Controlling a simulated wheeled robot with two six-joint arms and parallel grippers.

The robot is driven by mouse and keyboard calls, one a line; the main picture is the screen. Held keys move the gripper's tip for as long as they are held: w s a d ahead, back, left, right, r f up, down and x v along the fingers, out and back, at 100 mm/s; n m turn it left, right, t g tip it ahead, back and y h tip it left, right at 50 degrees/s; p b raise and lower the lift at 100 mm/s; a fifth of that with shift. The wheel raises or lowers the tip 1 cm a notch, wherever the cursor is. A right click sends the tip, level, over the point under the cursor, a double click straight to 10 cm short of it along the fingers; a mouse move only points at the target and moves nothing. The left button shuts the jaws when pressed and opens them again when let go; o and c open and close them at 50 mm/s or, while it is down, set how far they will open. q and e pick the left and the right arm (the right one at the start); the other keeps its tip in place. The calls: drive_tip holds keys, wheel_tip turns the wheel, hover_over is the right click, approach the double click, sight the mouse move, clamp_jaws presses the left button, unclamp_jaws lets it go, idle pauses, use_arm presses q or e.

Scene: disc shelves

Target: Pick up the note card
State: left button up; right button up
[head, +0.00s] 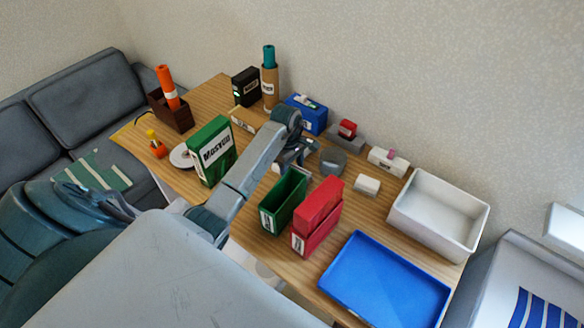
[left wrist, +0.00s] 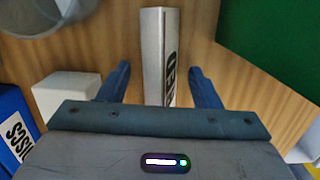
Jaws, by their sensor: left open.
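A narrow white, folded-looking piece with dark lettering, which looks like the note card (left wrist: 158,60), stands on the wooden table in the left wrist view. My left gripper (left wrist: 160,80) is open, with one blue finger on each side of its near end and a gap visible to both fingers. In the head view my left gripper (head: 292,158) is low over the middle of the table. I cannot make out the card there; the arm and gripper cover that spot. My right gripper is not in view.
Close around are a grey round container (head: 333,161), a blue box (head: 306,114), a green open box (head: 285,201) and a red box (head: 317,216). A white block (head: 367,184) is to the right. A blue tray (head: 385,282) and white bin (head: 440,210) fill the right end.

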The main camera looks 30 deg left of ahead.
use_arm(q)
drive_tip(key=c, duration=1.1)
